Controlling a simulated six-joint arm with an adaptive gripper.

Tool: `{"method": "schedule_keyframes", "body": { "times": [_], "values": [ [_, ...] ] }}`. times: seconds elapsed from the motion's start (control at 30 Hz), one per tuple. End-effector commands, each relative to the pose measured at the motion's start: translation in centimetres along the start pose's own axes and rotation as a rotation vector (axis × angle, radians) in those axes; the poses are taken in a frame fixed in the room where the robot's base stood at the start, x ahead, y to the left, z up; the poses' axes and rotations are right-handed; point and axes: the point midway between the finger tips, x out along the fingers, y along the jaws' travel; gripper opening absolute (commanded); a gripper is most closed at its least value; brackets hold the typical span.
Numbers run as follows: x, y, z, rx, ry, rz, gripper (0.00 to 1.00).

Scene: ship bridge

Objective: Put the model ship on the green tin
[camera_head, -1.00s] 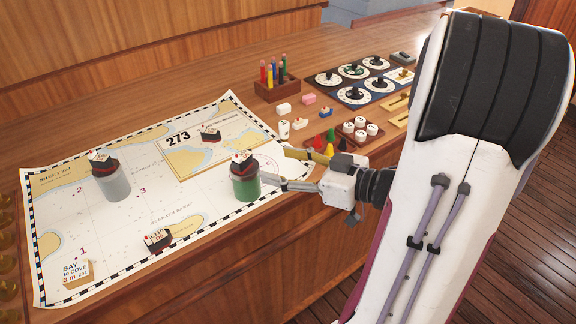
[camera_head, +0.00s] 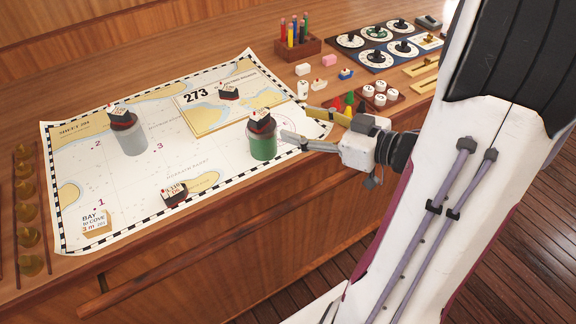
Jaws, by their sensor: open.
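The green tin (camera_head: 262,148) stands upright on the right part of the chart. A small model ship (camera_head: 262,121), dark-hulled with a white top, sits on its lid. My gripper (camera_head: 308,126) is just right of the tin, its two fingers open and pointing left toward it, with nothing between them. A similar ship (camera_head: 121,117) sits on the grey tin (camera_head: 132,141) at the left. Two more such ships lie on the chart, one near the 273 panel (camera_head: 229,93) and one at the front (camera_head: 174,192).
The chart (camera_head: 140,175) covers the left of the wooden desk. A pencil holder (camera_head: 297,45), small coloured blocks, a tray of white knobs (camera_head: 378,97) and dial panels (camera_head: 380,48) fill the back right. Brass knobs (camera_head: 28,214) line the left edge. A small lettered block (camera_head: 95,221) lies front left.

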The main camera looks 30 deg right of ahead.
Motion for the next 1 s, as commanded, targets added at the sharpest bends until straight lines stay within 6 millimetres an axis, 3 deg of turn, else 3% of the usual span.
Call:
{"method": "schedule_keyframes", "body": {
  "times": [0.33, 0.6, 1.0],
  "values": [
    [2.2, 2.9, -1.1, -0.135, -0.138, 0.175, 0.56],
    [2.7, 5.1, -3.1, -0.211, -0.256, 0.362, 0.56],
    [0.9, 4.7, -5.9, -0.199, -0.395, 0.578, 0.56]
  ]
}}
